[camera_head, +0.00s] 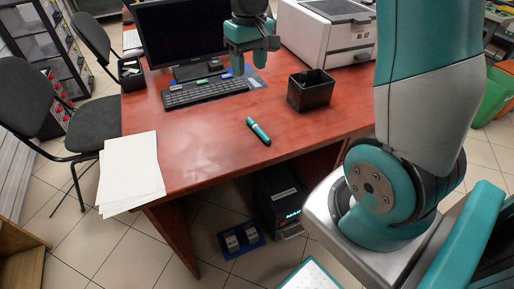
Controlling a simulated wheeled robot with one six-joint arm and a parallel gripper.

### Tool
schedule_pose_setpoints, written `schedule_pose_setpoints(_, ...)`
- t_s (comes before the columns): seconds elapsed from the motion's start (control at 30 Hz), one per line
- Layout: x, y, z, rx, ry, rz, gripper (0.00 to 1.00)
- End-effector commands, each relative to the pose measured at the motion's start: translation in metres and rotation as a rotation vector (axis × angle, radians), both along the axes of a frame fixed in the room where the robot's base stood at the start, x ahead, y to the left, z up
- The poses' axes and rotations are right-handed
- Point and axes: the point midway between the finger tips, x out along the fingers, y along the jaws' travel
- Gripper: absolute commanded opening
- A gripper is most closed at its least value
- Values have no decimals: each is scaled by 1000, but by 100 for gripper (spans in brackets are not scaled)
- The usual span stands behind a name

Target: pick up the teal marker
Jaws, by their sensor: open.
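The teal marker (258,131) lies on the red-brown desk (205,140), near its front edge and in front of the black pen cup. It lies at a slant, with its upper end to the left. My gripper (250,64) is above the back of the desk, in front of the monitor and beyond the marker. Its fingers point down, apart and empty. It is clear of the marker in the picture.
A black square cup (311,91) stands right of the marker. A keyboard (205,91), monitor (180,32) and white printer (326,30) stand at the back. White papers (131,170) overhang the left front edge. The desk between papers and marker is clear.

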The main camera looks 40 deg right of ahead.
Motion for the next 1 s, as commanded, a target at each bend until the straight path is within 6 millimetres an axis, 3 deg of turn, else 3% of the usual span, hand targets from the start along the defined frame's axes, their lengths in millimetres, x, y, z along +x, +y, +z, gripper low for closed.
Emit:
schedule_pose_setpoints(0.03, 5, -14, -19, -11, 9, -34, 50)
schedule_pose_setpoints(0.2, 11, -30, -40, -29, 24, -75, 50)
schedule_pose_setpoints(0.6, 10, -26, -124, -28, 25, -69, 50)
schedule_pose_setpoints(1.0, 8, -22, -165, -27, 26, -67, 50)
